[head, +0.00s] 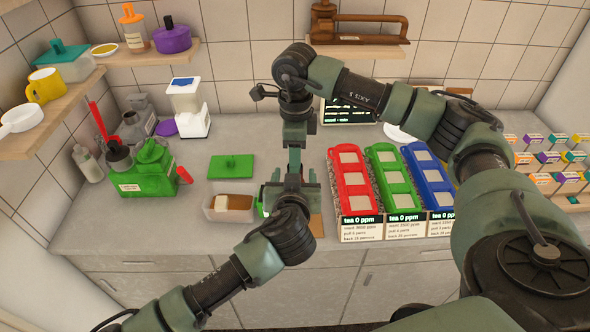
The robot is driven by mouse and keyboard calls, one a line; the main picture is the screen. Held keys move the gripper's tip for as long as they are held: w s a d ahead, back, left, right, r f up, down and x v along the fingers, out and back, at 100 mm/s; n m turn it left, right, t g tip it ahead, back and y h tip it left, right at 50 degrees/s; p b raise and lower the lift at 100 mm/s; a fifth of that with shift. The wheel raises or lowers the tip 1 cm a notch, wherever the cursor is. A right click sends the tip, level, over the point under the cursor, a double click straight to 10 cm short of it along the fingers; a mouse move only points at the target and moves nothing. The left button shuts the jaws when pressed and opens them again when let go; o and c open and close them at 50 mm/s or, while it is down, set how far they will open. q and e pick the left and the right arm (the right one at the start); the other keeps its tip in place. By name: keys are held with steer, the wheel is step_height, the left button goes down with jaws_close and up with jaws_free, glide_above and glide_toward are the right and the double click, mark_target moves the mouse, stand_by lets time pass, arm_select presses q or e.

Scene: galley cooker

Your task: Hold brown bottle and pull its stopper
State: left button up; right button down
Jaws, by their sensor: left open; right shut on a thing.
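My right gripper (294,165) comes down from above, over the counter in the middle of the head view. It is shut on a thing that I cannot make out. My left gripper (289,184) is open, just below and close in front of it. The two grippers overlap in the picture, and I cannot tell whether they touch. No brown bottle or stopper can be made out between them; my wrists and fingers cover that spot. A brownish bottle with an orange top (134,30) stands on the upper left shelf; I cannot tell whether it is the task's bottle.
An open tub (210,213) and green lid (231,167) lie left of my grippers. Red (352,180), green (391,172) and blue (431,184) racks stand close on the right. A green container (146,176) is farther left. Bare counter shows between the container and tub.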

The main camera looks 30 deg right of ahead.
arm_select(q)
steer(key=shift+x, duration=2.15)
jaws_close()
